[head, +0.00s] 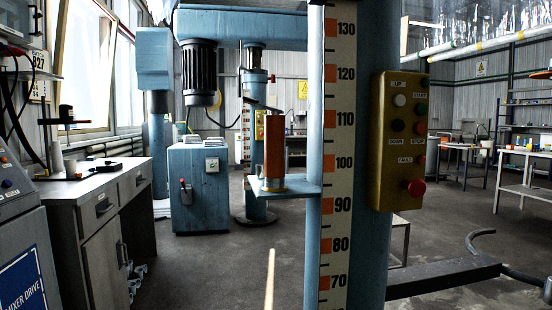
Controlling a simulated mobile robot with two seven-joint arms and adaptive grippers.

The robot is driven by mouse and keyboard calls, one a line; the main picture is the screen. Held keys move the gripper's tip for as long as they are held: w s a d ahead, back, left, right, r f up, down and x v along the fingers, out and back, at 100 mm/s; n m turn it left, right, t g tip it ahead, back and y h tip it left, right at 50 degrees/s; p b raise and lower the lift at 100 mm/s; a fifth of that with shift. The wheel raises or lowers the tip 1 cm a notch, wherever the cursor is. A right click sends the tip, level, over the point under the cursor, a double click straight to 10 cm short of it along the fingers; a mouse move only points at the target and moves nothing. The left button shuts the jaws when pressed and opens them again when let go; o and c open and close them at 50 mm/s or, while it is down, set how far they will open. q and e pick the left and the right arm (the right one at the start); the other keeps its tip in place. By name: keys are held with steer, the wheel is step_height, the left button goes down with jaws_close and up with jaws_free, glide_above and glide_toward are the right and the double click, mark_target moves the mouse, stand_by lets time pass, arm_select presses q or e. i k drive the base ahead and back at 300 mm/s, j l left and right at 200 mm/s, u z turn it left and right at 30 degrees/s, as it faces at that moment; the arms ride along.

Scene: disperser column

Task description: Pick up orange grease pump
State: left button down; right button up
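The orange grease pump (274,146) stands upright on a small blue shelf (302,190) fixed to the left side of the near column. It has an orange-brown cylindrical body with a dark top and a thin dark lever reaching up to the left. Its foot rests near the shelf's left end. Neither of my grippers shows in the head view, and nothing is seen touching the pump.
The blue column (359,150) carries a height scale and a yellow control box (398,140) with buttons. A dark bar (442,278) juts right from it, low down. A workbench (100,200) stands left, a blue cabinet (198,188) behind. Floor left of the column is clear.

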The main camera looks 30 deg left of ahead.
mark_target(275, 123)
steer(key=u, duration=1.05)
steer(key=i+j+u, duration=0.15)
steer(key=i+u, duration=0.2)
steer(key=i, duration=0.25)
